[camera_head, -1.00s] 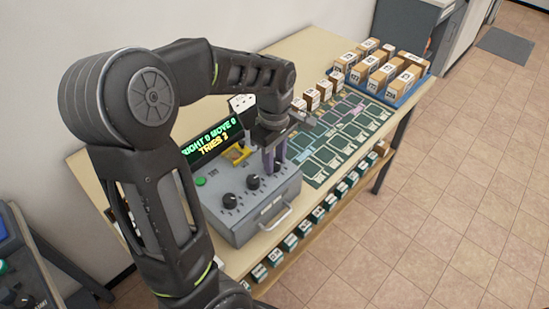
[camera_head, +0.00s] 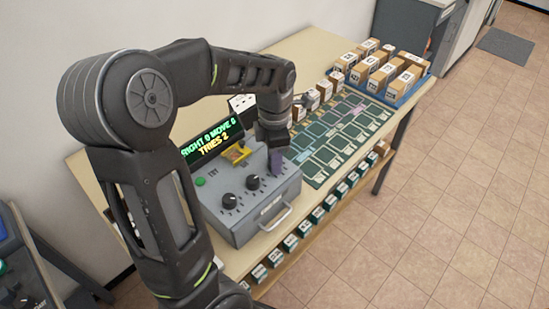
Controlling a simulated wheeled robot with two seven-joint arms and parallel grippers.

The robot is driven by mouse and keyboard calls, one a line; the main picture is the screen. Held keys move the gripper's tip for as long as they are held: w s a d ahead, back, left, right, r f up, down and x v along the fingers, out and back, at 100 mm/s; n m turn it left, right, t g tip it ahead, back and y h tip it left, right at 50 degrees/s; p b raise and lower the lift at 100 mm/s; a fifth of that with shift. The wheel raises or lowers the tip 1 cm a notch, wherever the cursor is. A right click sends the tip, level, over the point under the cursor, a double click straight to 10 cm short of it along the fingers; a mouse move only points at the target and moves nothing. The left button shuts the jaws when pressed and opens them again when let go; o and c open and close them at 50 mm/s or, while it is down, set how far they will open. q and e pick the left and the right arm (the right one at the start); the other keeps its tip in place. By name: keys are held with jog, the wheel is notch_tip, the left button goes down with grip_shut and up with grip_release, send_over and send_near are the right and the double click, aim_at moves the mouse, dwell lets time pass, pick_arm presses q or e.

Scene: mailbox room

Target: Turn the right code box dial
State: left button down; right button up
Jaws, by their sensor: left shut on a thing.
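The grey code box (camera_head: 258,215) stands on the table with a row of dark dials on its sloped top. The left dial (camera_head: 229,201) and the middle dial (camera_head: 252,182) are in plain sight. The right dial is hidden under my left gripper (camera_head: 275,164), which points down at that end of the row and is shut on it. The box has a display (camera_head: 212,140) with coloured text, a green button (camera_head: 200,181), a yellow part (camera_head: 237,153) and a front handle (camera_head: 275,217). My right gripper is not in view.
A board with marked slots (camera_head: 326,150) lies right of the box. Small cartons (camera_head: 312,99) stand behind it, and a blue tray (camera_head: 412,93) of cartons is at the far end. A lower shelf (camera_head: 320,224) holds several small boxes. The floor at right is clear.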

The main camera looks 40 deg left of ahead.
pick_arm(q)
jog(key=shift+n, duration=1.4)
jog(key=c, duration=1.1)
grip_release()
jog(key=shift+o, duration=0.2)
jog(key=shift+r, duration=0.1)
notch_tip(320, 180, up, 8)
jog(key=shift+f+b, duration=0.15)
jog(key=shift+b, duration=0.3)
